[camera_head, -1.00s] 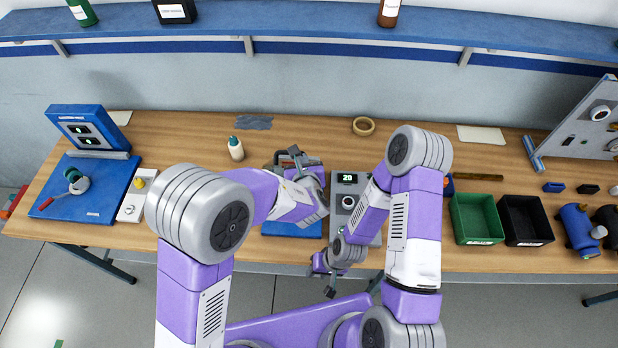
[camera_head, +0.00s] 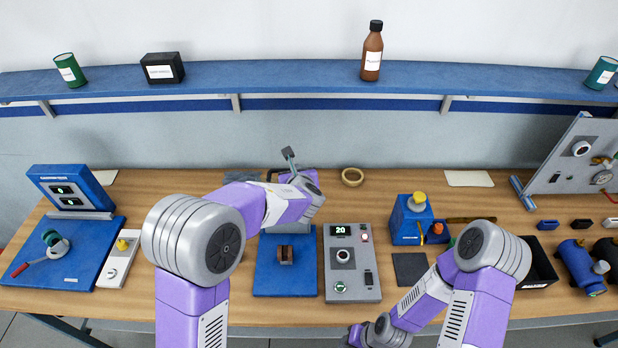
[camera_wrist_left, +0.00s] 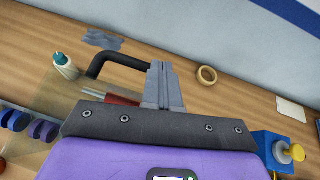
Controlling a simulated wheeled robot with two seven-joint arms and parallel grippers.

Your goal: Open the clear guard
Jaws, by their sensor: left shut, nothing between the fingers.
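The blue test fixture (camera_head: 268,280) sits on the bench with a small dark brown block (camera_head: 286,255) on it. My left gripper (camera_head: 290,155) is behind and above the fixture, fingers shut and empty. In the left wrist view the shut fingers (camera_wrist_left: 162,85) are beside a black bent handle (camera_wrist_left: 118,60). A faint see-through panel, seemingly the clear guard (camera_wrist_left: 62,92), shows near that handle at the left. Whether fingers and handle touch, I cannot tell. The guard's pose is unclear in the head view, where my left arm covers part of it.
A grey control box (camera_head: 351,285) reading 20 stands right of the fixture. A blue unit with a yellow knob (camera_head: 410,222) and a black bin (camera_head: 540,262) are further right. A tape roll (camera_head: 352,177) lies behind.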

